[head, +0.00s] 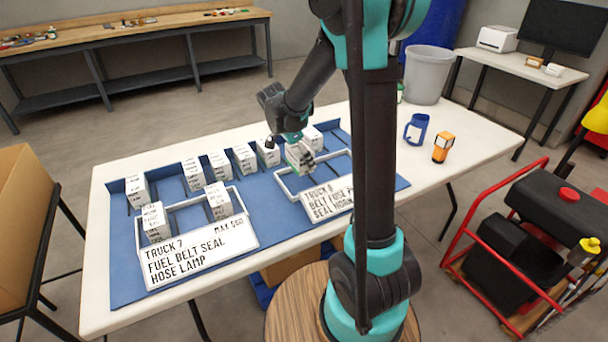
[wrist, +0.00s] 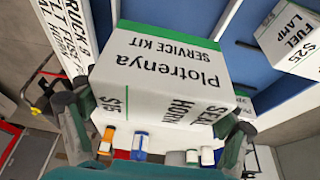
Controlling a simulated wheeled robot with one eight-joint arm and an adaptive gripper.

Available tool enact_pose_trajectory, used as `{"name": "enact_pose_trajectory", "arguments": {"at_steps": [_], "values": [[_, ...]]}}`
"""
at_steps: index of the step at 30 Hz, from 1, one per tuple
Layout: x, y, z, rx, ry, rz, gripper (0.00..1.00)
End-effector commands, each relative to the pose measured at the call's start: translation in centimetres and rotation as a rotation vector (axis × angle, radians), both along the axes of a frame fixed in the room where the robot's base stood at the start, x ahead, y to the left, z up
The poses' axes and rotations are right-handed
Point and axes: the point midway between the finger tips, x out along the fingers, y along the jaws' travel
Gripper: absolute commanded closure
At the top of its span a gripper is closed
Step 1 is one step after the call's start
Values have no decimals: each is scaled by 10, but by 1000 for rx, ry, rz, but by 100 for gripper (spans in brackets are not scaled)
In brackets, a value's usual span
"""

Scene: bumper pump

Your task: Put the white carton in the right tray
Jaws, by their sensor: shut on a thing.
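My gripper (head: 299,150) is shut on a white carton (head: 298,160) at the far left end of the right tray. In the wrist view the carton (wrist: 160,75) has a green stripe and reads "Plotrenya SERVICE KIT", with "SEAL HORN" on another face. The fingers (wrist: 157,128) sit on either side of it. The right tray (head: 283,190) is a white-rimmed frame on the blue mat, with a sign reading in part "BELT FUSE" and "SEAL HORN". No carton shows in its visible part. My arm hides its right side. Whether the held carton touches anything is unclear.
The left tray (head: 192,203), signed "TRUCK 7", holds two white cartons (head: 154,222). Several more cartons (head: 219,163) stand in a row behind.

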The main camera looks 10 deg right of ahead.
Motion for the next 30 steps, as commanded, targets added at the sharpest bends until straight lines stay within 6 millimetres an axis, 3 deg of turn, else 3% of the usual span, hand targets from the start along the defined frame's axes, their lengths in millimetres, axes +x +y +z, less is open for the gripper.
{"name": "enact_pose_trajectory", "arguments": {"at_steps": [4, 18, 30], "values": [[0, 0, -25, 0, 0, 0, 55], [0, 0, -71, 0, 0, 0, 55], [0, 0, -76, 0, 0, 0, 55]]}}
